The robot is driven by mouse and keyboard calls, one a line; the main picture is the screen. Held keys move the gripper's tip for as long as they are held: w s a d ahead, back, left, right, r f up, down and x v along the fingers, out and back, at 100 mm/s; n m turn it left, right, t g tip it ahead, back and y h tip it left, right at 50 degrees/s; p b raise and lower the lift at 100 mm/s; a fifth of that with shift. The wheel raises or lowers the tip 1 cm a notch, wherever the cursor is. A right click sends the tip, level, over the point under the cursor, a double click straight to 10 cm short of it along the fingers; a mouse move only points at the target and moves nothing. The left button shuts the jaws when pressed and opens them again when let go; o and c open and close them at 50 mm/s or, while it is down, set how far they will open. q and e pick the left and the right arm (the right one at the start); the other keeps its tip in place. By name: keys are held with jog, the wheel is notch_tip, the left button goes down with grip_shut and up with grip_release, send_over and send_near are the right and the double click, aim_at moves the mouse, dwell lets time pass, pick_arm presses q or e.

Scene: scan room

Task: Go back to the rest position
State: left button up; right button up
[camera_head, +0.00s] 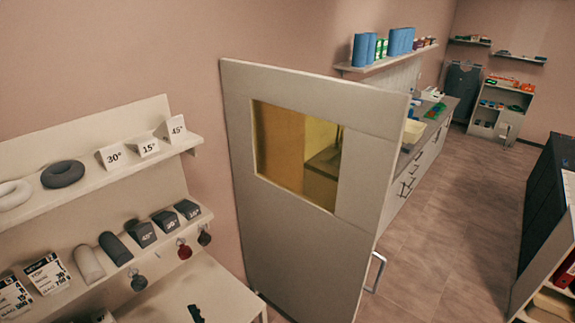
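Neither of my grippers shows in the head view, and no part of my arms can be made out for certain. The task names no object. A grey-white partition (300,240) with a yellowish window (297,150) stands upright in the middle of the view. A metal handle (375,272) is on its right edge.
At left, a shelf unit (90,190) holds rings, wedges, rolls and hanging tags. Below it is a white table (230,295) with a small dark item (195,314). A counter (430,140) runs behind the partition; a dark cabinet (550,210) stands right. Floor (440,235) between is clear.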

pick_arm(q)
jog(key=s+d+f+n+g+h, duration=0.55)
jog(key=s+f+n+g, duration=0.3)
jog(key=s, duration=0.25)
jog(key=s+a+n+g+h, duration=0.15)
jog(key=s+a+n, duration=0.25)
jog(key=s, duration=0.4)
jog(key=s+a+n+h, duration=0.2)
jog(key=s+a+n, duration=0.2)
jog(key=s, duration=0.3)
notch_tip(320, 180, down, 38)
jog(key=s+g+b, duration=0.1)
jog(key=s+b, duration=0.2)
jog(key=b, duration=0.5)
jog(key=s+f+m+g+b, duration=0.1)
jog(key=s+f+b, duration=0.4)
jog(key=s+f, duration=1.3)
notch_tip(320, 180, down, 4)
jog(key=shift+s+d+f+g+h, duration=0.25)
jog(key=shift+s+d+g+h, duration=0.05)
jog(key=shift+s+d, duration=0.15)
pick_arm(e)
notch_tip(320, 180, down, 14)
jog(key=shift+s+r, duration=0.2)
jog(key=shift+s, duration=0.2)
